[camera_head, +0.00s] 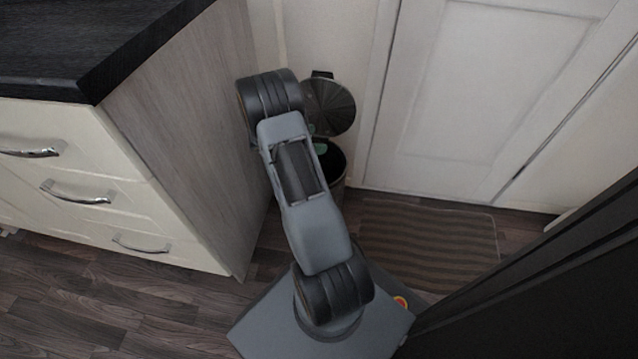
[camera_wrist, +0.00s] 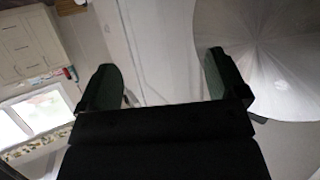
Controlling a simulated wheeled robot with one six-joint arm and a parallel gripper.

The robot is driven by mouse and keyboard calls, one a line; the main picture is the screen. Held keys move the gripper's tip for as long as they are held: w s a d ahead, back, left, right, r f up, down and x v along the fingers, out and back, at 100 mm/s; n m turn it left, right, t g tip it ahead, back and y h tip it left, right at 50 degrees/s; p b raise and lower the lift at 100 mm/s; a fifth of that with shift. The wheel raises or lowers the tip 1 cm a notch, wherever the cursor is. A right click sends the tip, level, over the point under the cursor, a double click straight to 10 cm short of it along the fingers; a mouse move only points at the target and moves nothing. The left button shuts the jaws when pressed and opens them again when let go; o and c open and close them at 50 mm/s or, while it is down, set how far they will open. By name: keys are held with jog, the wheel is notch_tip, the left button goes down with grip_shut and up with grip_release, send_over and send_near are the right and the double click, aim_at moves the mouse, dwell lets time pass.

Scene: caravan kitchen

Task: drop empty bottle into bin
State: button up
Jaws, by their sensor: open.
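The bin (camera_head: 337,165) stands on the floor behind my arm in the head view, with its dark mouth uncovered. Its round metal lid (camera_head: 335,108) is raised at the back and also fills the upper right of the wrist view (camera_wrist: 270,55). My gripper (camera_wrist: 163,62) is open, with nothing between its two fingers in the wrist view. In the head view my arm hides most of the gripper. A small pale green patch (camera_head: 320,148) shows at the bin's mouth; I cannot tell whether it is the bottle. No bottle is clearly visible elsewhere.
A cabinet with drawers (camera_head: 85,185) and a black worktop (camera_head: 75,40) stands close on the left. A white door (camera_head: 480,95) is behind on the right. A striped brown mat (camera_head: 430,240) lies on the wood floor. A dark panel (camera_head: 560,275) borders the right.

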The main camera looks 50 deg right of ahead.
jog(key=p+v, duration=0.2)
jog(key=v, duration=0.4)
jog(key=shift+a+p, duration=0.3)
jog(key=shift+w+r, duration=0.15)
